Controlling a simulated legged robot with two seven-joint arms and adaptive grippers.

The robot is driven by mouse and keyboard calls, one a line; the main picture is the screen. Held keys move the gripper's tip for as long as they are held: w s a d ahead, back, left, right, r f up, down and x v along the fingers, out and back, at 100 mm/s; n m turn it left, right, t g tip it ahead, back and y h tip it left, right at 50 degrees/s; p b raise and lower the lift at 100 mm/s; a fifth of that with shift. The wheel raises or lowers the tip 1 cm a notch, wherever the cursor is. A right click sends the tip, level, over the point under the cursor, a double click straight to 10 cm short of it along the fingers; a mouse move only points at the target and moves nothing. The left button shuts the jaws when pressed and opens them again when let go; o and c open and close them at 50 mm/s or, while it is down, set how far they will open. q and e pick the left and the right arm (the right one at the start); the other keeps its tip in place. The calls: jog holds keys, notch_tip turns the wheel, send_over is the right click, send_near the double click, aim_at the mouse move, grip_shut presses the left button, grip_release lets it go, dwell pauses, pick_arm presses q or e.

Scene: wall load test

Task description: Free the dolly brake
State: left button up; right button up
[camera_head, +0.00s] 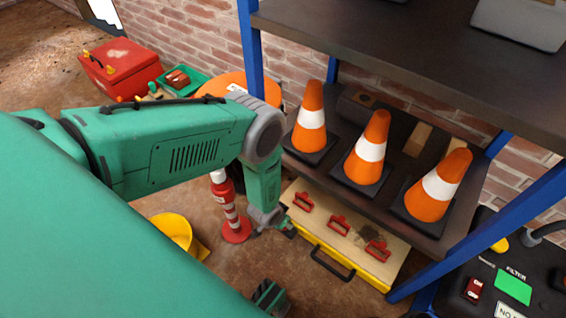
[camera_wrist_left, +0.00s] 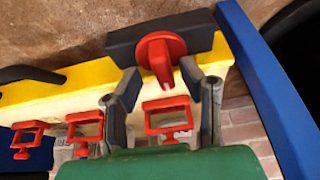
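My left gripper (camera_head: 284,228) reaches down at the left end of a low yellow dolly (camera_head: 322,251) with a pale top. The wrist view shows the gripper (camera_wrist_left: 166,92) open, its two grey fingers apart. A red knob with a fin (camera_wrist_left: 160,50), apparently the brake, sits on a dark block (camera_wrist_left: 200,40) at the dolly's yellow edge (camera_wrist_left: 88,76). The knob lies between and just beyond the fingertips; I see no clear contact. The arm and gripper hide it in the head view.
Red clamp-like frames (camera_head: 340,224) stand on the dolly top. A shelf with orange cones (camera_head: 367,148) is above it, with blue posts (camera_wrist_left: 268,85) close beside the gripper. A red-and-white post (camera_head: 234,226) and yellow bucket (camera_head: 174,230) stand left on the floor.

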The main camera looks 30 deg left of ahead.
pick_arm(q)
jog(key=shift+a, duration=0.2)
jog(key=shift+s+a+r, duration=0.1)
jog(key=shift+s+r, duration=0.1)
jog(key=shift+r, duration=0.25)
jog(key=v, duration=1.1)
pick_arm(e)
jog(key=shift+a+r, duration=0.1)
jog(key=shift+a, duration=0.1)
